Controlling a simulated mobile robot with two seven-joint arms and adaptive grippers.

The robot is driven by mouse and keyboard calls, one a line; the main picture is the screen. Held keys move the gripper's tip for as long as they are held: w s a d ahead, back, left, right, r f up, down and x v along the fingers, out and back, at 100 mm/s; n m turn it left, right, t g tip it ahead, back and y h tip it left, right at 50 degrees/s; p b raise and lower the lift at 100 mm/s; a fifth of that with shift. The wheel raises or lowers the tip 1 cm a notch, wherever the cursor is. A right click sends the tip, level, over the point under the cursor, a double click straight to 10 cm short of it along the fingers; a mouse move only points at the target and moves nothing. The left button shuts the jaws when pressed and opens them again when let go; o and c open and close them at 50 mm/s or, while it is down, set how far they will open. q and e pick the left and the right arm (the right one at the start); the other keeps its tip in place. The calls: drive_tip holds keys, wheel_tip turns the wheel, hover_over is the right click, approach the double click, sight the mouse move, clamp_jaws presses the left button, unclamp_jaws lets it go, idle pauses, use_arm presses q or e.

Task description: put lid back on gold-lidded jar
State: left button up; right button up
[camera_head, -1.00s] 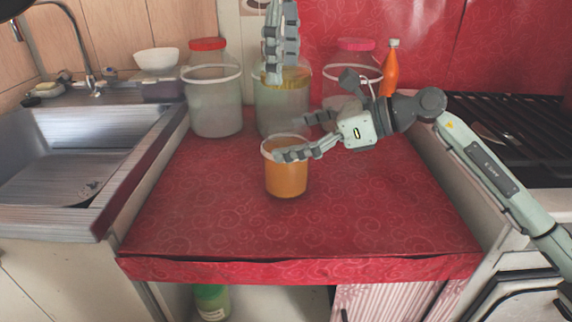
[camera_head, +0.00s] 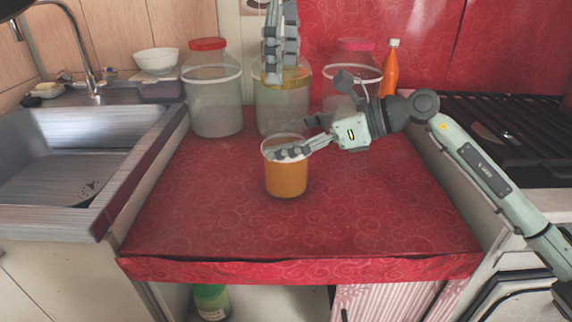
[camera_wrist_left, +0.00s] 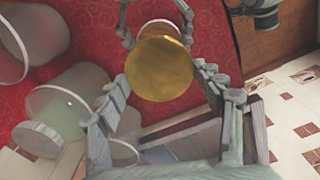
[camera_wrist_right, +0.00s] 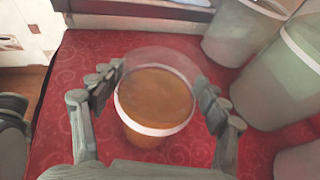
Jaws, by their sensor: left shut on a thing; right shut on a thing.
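The open jar (camera_head: 286,180) stands upright on the red counter, filled with something orange-brown under a pale rim. My right gripper (camera_head: 290,153) is shut on the jar's upper part. In the right wrist view its fingers (camera_wrist_right: 153,90) are on both sides of the jar (camera_wrist_right: 152,128), whose top is uncovered. My left gripper (camera_head: 281,78) is shut on the gold lid (camera_head: 300,80), held above and behind the jar. The left wrist view shows the lid (camera_wrist_left: 159,68) as a gold disc between the fingers (camera_wrist_left: 155,85). It hides most of the jar below, apart from a pale rim.
Large jars stand along the back: a red-lidded one (camera_head: 214,110) at left, a greenish one (camera_head: 267,118) behind my left gripper, and a pink-lidded one (camera_head: 358,62) beside an orange bottle (camera_head: 391,70). The sink (camera_head: 70,150) is left, the stove (camera_head: 510,130) right. The front counter (camera_head: 300,230) is clear.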

drive_tip(key=shift+c, duration=0.5)
use_arm(q)
drive_tip(key=shift+f, duration=2.5)
drive_tip(key=shift+f, duration=0.85)
drive_tip(key=shift+f, duration=0.55)
